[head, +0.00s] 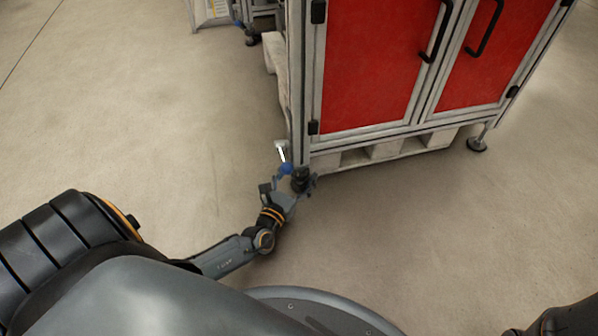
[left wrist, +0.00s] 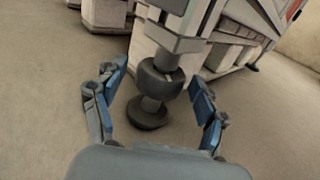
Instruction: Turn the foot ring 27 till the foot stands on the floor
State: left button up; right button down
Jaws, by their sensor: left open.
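The foot ring (left wrist: 160,80) is a thick dark ring on the post under the cabinet's near left corner, in the middle of the left wrist view. Below it, a short stem leads to the round dark foot (left wrist: 148,113). I cannot tell whether the foot touches the floor. My left gripper (left wrist: 159,75) is open, with one blue-padded finger on each side of the ring and gaps visible between pads and ring. In the head view, my left gripper (head: 294,184) is at that corner and partly hides the foot. My right gripper is out of view.
The cabinet (head: 375,65) has red doors and black handles. A pale pallet (head: 385,151) is under it. Another foot (head: 477,143) stands at its right corner. A small whitish piece (head: 281,151) shows beside the near corner. The floor (head: 130,130) to the left is clear.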

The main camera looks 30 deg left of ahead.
pick_arm(q)
jog(key=shift+w, duration=0.35)
jog(key=c, duration=1.2)
jog(key=shift+o, duration=0.2)
jog(key=shift+a+m+h, duration=0.15)
jog(key=shift+m+h, duration=0.15)
jog(key=shift+h, duration=0.2)
jog(key=m+h, duration=0.2)
jog(key=h, duration=0.2)
jog(key=m+h, duration=0.3)
jog(key=shift+w+a+g+h, duration=0.1)
jog(key=shift+a+g+h, duration=0.1)
jog(key=shift+g+h, duration=0.2)
jog(key=shift+m+g+h, duration=1.6)
jog(key=shift+m+h, duration=0.4)
jog(key=shift+h, duration=0.7)
jog(key=o, duration=1.2)
jog(key=shift+d, duration=0.1)
jog(key=shift+c, duration=0.2)
